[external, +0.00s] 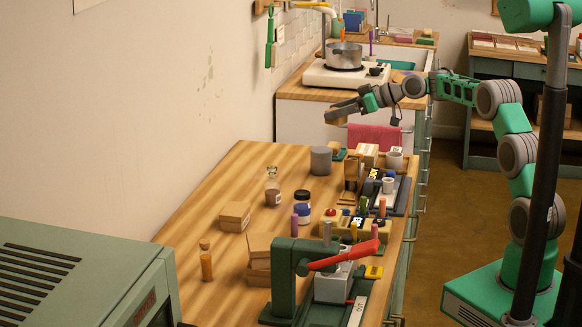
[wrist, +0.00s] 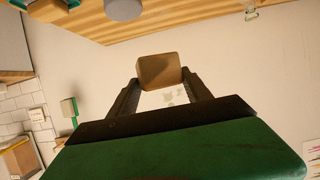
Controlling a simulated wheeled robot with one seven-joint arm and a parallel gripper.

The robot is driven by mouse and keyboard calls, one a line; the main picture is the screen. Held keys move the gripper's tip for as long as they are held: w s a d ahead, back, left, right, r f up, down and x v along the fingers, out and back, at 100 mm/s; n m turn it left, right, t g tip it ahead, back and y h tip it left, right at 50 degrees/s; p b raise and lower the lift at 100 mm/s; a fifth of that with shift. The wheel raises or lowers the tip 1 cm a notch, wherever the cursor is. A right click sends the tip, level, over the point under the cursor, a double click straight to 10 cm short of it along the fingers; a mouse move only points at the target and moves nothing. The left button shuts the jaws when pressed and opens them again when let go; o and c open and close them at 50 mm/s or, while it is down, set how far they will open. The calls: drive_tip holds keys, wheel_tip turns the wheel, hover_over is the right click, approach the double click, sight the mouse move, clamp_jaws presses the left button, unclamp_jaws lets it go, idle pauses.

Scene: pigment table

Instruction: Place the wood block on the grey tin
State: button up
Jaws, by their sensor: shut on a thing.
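My gripper (external: 346,107) is in the air above the far part of the table in the external view. It is shut on the wood block (external: 336,118), a small tan block, which also shows between the two fingers in the wrist view (wrist: 160,71). The grey tin (external: 321,160) is a plain grey cylinder standing on the table, below the block and a little to its left in the external view. A grey round shape at the top edge of the wrist view (wrist: 123,8) looks like the tin, partly cut off. The block is apart from the tin.
On the wooden table (external: 190,225) stand a glass bottle (external: 272,189), a dark-lidded jar (external: 302,205), cardboard boxes (external: 235,216) and a green press with a red lever (external: 343,255). Several small items crowd the right side. A stove with a pot (external: 343,56) stands behind.

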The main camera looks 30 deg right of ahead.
drive_tip(key=p, duration=0.2)
hover_over(321, 149)
drive_tip(key=f, duration=0.6)
drive_tip(key=shift+s, duration=0.35)
drive_tip(key=f, duration=0.3)
drive_tip(key=shift+w+f+p, duration=0.2)
drive_tip(key=shift+p, duration=0.1)
drive_tip(key=shift+f, duration=0.15)
drive_tip(key=shift+f+b, duration=0.2)
drive_tip(key=shift+b, duration=0.2)
drive_tip(key=o, duration=1.4)
drive_tip(key=shift+r, duration=0.15)
drive_tip(key=shift+c, duration=0.2)
